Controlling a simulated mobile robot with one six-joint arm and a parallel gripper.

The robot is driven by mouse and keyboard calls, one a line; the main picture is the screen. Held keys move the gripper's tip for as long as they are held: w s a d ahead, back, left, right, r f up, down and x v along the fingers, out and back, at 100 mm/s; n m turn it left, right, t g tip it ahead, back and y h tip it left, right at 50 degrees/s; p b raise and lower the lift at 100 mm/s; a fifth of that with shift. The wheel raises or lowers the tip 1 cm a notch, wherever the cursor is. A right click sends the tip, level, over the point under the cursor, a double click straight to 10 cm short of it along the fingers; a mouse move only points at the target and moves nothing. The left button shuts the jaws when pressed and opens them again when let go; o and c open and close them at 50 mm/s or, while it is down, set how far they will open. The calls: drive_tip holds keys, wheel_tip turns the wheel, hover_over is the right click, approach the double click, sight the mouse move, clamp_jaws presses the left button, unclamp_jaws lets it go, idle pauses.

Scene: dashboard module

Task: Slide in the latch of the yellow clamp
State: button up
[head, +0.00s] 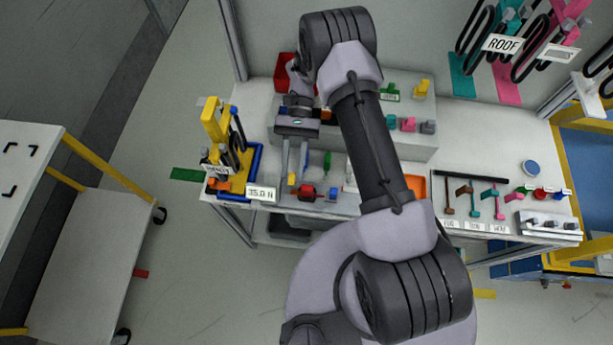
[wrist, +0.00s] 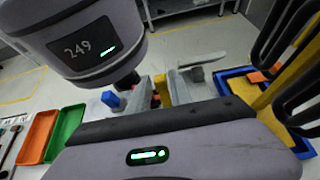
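My gripper (head: 294,180) points down over the front left part of the bench. Its two grey fingers are apart. A small yellow part (head: 292,180), perhaps the yellow clamp, shows at the fingertips. In the wrist view a yellow upright piece (wrist: 163,90) stands between the grey fingers of my gripper (wrist: 164,92). I cannot tell whether the fingers touch it. Its latch is not clear in either view. Another yellow clamp-like piece (head: 422,88) sits on the raised shelf at the back right.
A red and blue piece (head: 308,193) and a green piece (head: 327,162) stand right of the fingers. A blue tray (head: 254,160) with a yellow stand (head: 212,120) is at left. An orange bin (head: 416,186) and a tool rack (head: 470,177) are to the right.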

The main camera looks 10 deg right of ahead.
drive_tip(key=r, duration=0.1)
drive_tip(key=s+r, duration=0.1)
drive_tip(key=r+p, duration=0.1)
drive_tip(key=shift+s+d, duration=0.15)
drive_tip(key=shift+s, duration=0.1)
drive_tip(key=s+d+p, duration=0.1)
drive_tip(key=s, duration=0.6)
drive_tip(key=s+d+r+p, duration=0.1)
drive_tip(key=s+d, duration=0.1)
drive_tip(key=s, duration=0.5)
drive_tip(key=shift+d, duration=0.3)
